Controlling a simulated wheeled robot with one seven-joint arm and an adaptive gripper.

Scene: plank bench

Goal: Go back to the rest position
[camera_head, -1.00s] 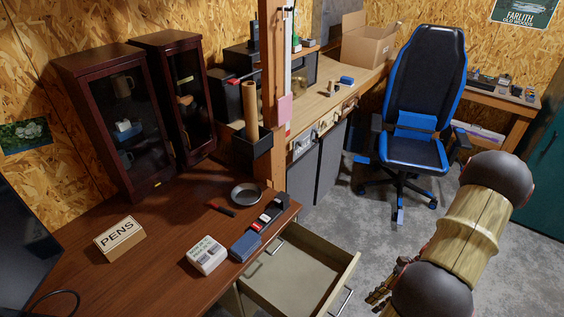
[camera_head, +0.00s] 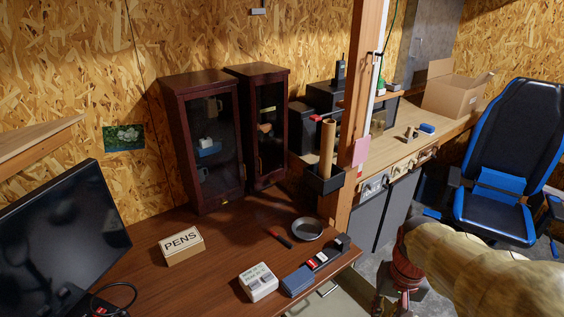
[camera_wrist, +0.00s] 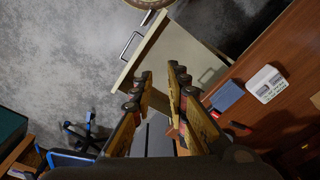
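My gripper (camera_wrist: 160,84) shows in the wrist view with its two fingers apart and nothing between them. It hangs over the floor and the open drawer (camera_wrist: 193,48), clear of the desk top. In the head view my arm reaches in from the lower right corner, and my gripper is not clearly made out there. The drawer is mostly below the head view's edge; its handle (camera_wrist: 130,44) shows in the wrist view.
The brown desk (camera_head: 212,268) carries a PENS box (camera_head: 181,245), a white box (camera_head: 258,282), a blue case (camera_head: 297,281), a round dish (camera_head: 308,229), a monitor (camera_head: 62,240) and dark cabinets (camera_head: 209,150). A wooden post (camera_head: 353,130) and a blue-black chair (camera_head: 511,140) stand to the right.

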